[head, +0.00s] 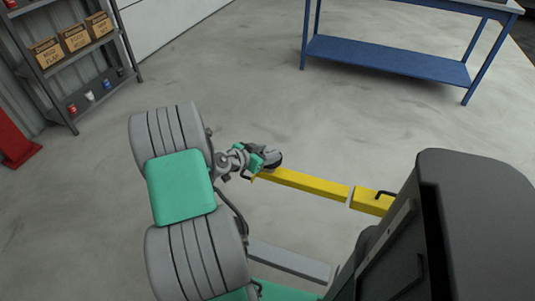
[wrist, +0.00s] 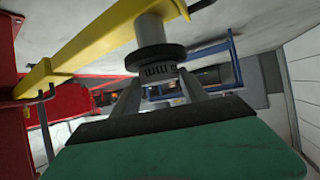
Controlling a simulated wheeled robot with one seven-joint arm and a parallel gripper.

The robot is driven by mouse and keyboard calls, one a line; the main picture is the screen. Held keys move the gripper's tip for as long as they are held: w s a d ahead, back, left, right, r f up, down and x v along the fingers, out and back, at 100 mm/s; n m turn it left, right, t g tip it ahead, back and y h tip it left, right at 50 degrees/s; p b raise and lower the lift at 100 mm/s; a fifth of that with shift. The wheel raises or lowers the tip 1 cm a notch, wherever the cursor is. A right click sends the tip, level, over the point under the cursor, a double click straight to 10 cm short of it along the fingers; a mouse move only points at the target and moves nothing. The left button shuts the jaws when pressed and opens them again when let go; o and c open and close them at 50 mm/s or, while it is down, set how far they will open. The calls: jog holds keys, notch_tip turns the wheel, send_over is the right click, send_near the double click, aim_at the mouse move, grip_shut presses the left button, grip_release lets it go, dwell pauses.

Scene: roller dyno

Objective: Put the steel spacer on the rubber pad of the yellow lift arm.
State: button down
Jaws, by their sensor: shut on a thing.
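The yellow lift arm (head: 305,182) runs from the right to my gripper (head: 270,162) in the head view. The wrist view is upside down, with the floor at the top. There the lift arm (wrist: 95,42) carries a grey post topped by the round black rubber pad (wrist: 146,58). My gripper (wrist: 160,80) is shut on the steel spacer (wrist: 158,72), a small grey piece with dark "5 mm" lettering. The spacer is on the upper side of the pad, at or very close to its face. I cannot tell whether they touch. The spacer is too small to make out in the head view.
A blue workbench (head: 385,60) stands at the back right. A dark shelf (head: 75,70) with boxes and small cans is at the upper left, above a red object (head: 15,145). A black handle (head: 384,194) sits on the lift arm. The floor between is clear.

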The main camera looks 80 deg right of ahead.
jog(key=shift+r, duration=0.1)
jog(key=shift+f, duration=0.2)
jog(key=c, duration=0.6)
grip_release()
